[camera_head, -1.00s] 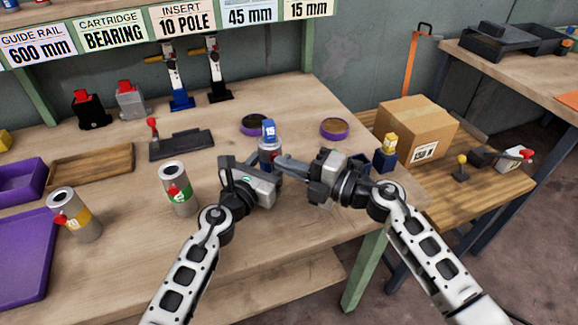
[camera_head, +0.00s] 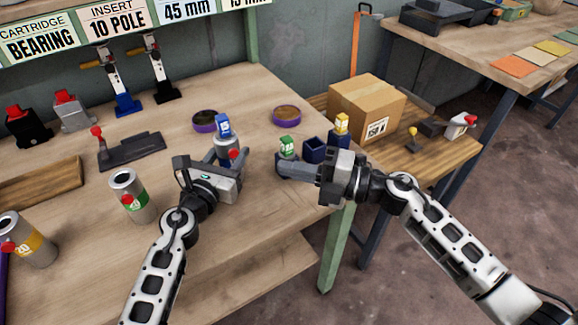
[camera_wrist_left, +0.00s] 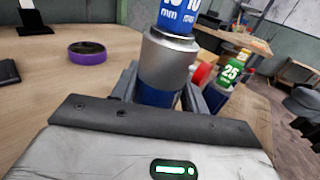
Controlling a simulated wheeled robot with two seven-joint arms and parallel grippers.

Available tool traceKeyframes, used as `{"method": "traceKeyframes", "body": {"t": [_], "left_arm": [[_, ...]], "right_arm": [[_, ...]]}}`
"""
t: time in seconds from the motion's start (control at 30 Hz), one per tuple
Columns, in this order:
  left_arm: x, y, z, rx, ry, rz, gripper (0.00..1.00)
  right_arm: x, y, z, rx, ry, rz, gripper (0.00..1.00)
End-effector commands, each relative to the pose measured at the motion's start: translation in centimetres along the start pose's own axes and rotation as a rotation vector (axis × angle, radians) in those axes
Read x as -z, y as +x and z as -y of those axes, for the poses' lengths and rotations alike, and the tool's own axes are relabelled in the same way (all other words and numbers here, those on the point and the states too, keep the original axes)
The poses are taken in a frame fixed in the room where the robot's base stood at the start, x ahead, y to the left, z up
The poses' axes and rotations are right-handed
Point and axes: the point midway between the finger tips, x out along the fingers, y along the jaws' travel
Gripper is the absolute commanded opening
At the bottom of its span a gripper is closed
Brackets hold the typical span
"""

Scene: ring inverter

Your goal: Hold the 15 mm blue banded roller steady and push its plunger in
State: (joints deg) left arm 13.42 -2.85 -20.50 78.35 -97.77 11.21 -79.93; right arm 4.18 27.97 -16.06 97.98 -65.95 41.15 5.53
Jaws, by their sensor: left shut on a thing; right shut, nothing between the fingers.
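The blue banded roller (camera_head: 221,145) is a silver cylinder standing upright, with a blue top marked 15. In the left wrist view it is a silver body (camera_wrist_left: 168,62) with a blue band low down. Its red plunger (camera_head: 234,155) sticks out on the right side and shows partly as red in the left wrist view (camera_wrist_left: 202,75). I cannot tell how far in it sits. My left gripper (camera_head: 225,160) is shut around the roller's lower part. My right gripper (camera_head: 278,167) is shut and empty, to the right of the roller with a clear gap.
A green-topped piece marked 25 (camera_head: 287,147) stands just behind my right fingertips. An empty blue holder (camera_head: 314,150) and a yellow-topped piece (camera_head: 341,126) stand beside it. Purple-rimmed dishes (camera_head: 205,121) lie behind. A green-banded roller (camera_head: 130,192) stands left.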

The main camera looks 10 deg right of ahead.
Motion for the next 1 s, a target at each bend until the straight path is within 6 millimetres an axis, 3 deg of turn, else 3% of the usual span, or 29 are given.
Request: {"method": "traceKeyframes", "body": {"t": [0.13, 0.17, 0.23, 0.63, 1.0], "left_arm": [[0.1, -0.1, -0.2, -0.004, 0.002, -0.003, 0.08], [0.1, -0.1, -0.2, -0.005, 0.002, -0.003, 0.53], [0.1, -0.1, -0.2, -0.004, 0.002, -0.002, 0.7], [0.2, -1.0, -0.1, -0.003, 0.003, -0.003, 0.7], [0.2, -8.4, -0.1, -0.004, 0.002, -0.005, 0.7]], "right_arm": [[0.0, 0.0, 0.0, 0.0, 0.0, -0.001, 0.0], [0.0, 0.0, 0.0, 0.0, 0.0, -0.001, 0.0], [0.0, 0.0, 0.0, 0.0, 0.0, -0.001, 0.0], [0.0, 0.1, 0.0, 0.0, 0.0, -0.001, 0.0], [0.0, 0.1, 0.0, 0.0, 0.0, -0.001, 0.0]]}}
